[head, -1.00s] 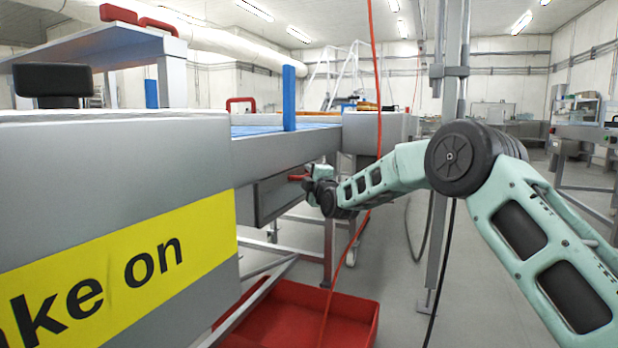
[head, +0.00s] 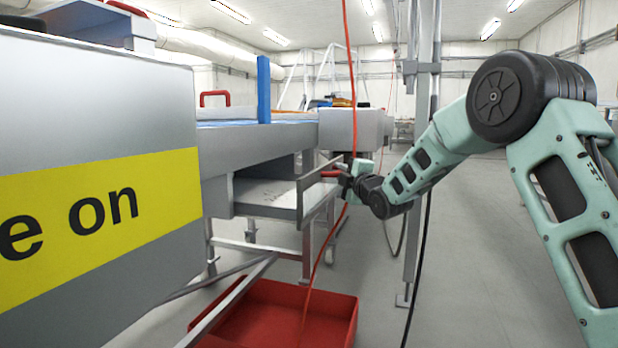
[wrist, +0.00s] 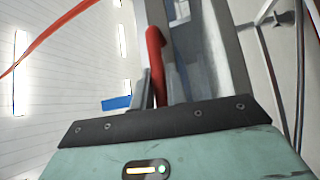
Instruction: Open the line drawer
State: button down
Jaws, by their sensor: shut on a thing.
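The line drawer (head: 268,194) is a grey metal box under the conveyor line, and it stands pulled out, with its inside showing. Its front panel (head: 318,183) faces right and carries a red handle (head: 331,173). My gripper (head: 343,176) is at that handle and shut on it. In the wrist view the red handle (wrist: 155,60) rises behind the dark edge of my gripper housing, beside the grey drawer front.
A red bin (head: 285,318) lies on the floor below the drawer. A red cable (head: 352,90) hangs close to my gripper, and a grey post (head: 420,150) stands beside my arm. A large grey housing with a yellow sign (head: 95,222) fills the left. Floor at right is open.

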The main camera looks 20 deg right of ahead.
jog(key=s+d+b, duration=0.1)
jog(key=s+d, duration=0.8)
jog(key=d, duration=0.3)
jog(key=shift+s+d, duration=0.15)
jog(key=shift+d, duration=0.25)
jog(key=shift+f, duration=0.1)
jog(key=c, duration=1.4)
grip_release()
jog(key=s+d+f+p, duration=0.2)
jog(key=s+p, duration=0.1)
jog(key=s, duration=1.4)
jog(key=shift+d, duration=0.3)
jog(key=shift+f, duration=0.1)
